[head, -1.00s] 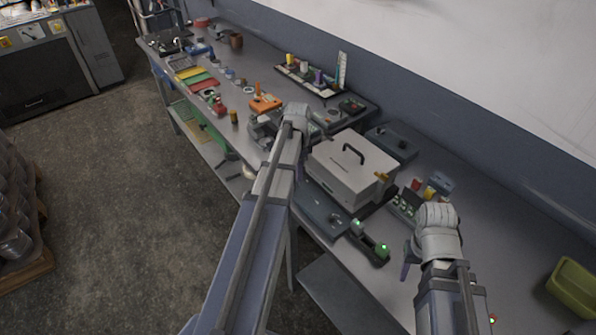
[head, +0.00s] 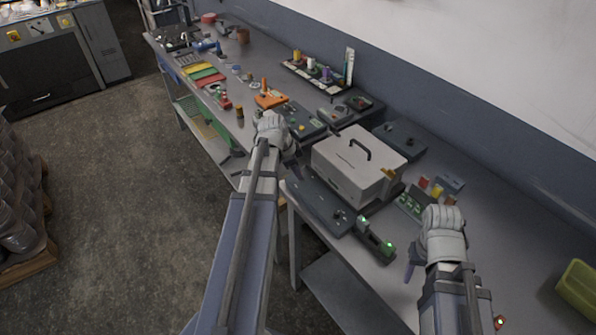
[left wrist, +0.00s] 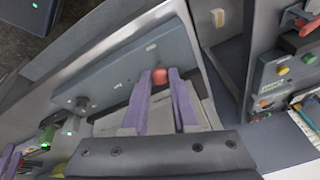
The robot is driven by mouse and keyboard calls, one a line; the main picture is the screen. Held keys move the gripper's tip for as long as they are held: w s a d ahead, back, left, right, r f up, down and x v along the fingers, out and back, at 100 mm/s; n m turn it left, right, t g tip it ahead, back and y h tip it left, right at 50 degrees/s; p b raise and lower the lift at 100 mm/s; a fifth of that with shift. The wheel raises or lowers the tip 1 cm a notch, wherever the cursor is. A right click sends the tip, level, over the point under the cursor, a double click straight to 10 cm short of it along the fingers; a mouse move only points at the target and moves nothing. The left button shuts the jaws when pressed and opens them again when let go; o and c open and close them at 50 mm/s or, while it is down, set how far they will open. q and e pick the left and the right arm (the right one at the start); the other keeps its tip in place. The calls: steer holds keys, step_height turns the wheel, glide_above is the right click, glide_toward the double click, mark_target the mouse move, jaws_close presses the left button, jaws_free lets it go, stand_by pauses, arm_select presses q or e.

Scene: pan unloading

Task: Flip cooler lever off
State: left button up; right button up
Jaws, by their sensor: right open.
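A flat grey-blue panel (head: 315,204) lies in front of a white lidded box on the bench. In the left wrist view this panel (left wrist: 115,75) carries a red-tipped lever (left wrist: 158,76) and a round dark knob (left wrist: 81,104). My left gripper (head: 294,170) is over the panel's left end. In its wrist view its purple fingers (left wrist: 159,72) stand apart, with the red tip between their ends; contact is unclear. The lever is hidden by my left gripper in the head view. My right gripper (head: 411,268) is open and empty above the bench at the right.
The white box (head: 345,176) with a dark handle stands close behind the panel. A dark unit with green lights (head: 375,243) sits to its right front. A green bin (head: 580,287) stands at far right. Bare bench top lies between the bin and my right gripper.

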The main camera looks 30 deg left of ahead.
arm_select(q)
steer(key=o, duration=0.5)
steer(key=shift+c, duration=0.2)
steer(key=shift+s, duration=0.1)
arm_select(e)
steer(key=shift+r, duration=0.1)
arm_select(q)
steer(key=p+v, duration=0.7)
steer(key=shift+r, duration=0.35)
arm_select(e)
step_height(320, 180, up, 7)
arm_select(q)
steer(key=shift+a, duration=0.1)
steer(key=s+d+f+n+g+y+b, duration=0.1)
steer(key=s+d, duration=0.3)
steer(key=d, duration=0.6)
steer(key=s+d+f+n+g+y+b, duration=0.1)
steer(key=s+d+f+n+b, duration=0.1)
steer(key=d, duration=0.9)
steer(key=s+d+f+n+g+b, duration=0.2)
steer(key=s+d+f, duration=0.2)
steer(key=d, duration=0.7)
steer(key=shift+s+d+y, duration=0.2)
steer(key=shift+s+y, duration=0.2)
steer(key=shift+s, duration=0.55)
arm_select(e)
step_height(320, 180, down, 6)
steer(key=shift+r, duration=0.2)
